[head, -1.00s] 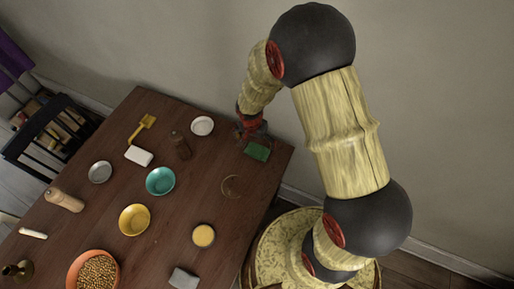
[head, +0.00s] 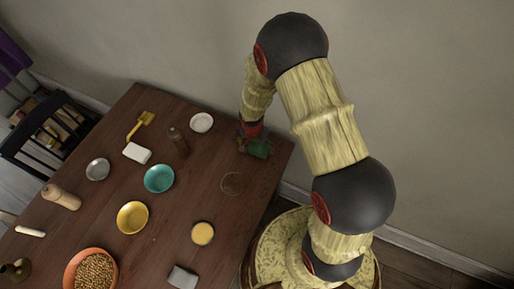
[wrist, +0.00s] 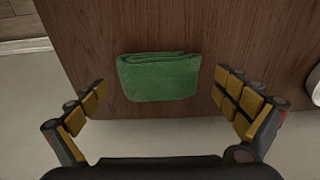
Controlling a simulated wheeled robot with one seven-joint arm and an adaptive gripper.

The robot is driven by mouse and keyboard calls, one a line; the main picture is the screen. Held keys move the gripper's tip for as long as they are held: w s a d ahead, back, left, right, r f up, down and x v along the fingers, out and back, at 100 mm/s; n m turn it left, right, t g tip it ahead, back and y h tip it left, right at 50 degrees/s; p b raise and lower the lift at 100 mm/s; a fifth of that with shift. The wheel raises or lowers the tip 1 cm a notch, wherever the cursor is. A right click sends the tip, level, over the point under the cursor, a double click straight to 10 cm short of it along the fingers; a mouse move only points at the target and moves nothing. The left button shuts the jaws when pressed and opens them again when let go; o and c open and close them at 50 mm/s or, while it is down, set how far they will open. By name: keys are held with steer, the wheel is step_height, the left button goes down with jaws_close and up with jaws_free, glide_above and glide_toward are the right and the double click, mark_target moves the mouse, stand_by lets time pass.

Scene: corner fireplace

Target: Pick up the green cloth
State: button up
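The green cloth (head: 258,149) lies folded near the right corner of the dark wooden table (head: 205,200). In the wrist view the folded cloth (wrist: 159,76) lies flat near the table edge, between and ahead of my fingers. My gripper (head: 254,142) is over the cloth in the head view. In the wrist view my gripper (wrist: 168,108) is open, with one finger to each side of the cloth. No finger visibly touches it. In the head view the fingers partly cover the cloth.
A white dish (head: 202,122), a brown bottle (head: 178,141) and a clear glass dish (head: 233,183) are the nearest things. A teal bowl (head: 159,179) and a yellow bowl (head: 133,217) stand further left. The wall is behind the table.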

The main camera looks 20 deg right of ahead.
mark_target(257, 145)
steer(key=shift+c, duration=1.2)
steer(key=c, duration=0.7)
steer(key=shift+c, duration=0.5)
steer(key=shift+r, duration=0.1)
steer(key=shift+r, duration=0.55)
step_height(257, 145, up, 2)
steer(key=shift+a+r+p, duration=0.1)
steer(key=shift+r+p, duration=0.15)
steer(key=shift+p, duration=0.25)
steer(key=s+a+r+p, duration=0.1)
steer(key=s+a+r, duration=0.6)
steer(key=s, duration=0.5)
step_height(257, 145, up, 2)
steer(key=shift+r, duration=0.15)
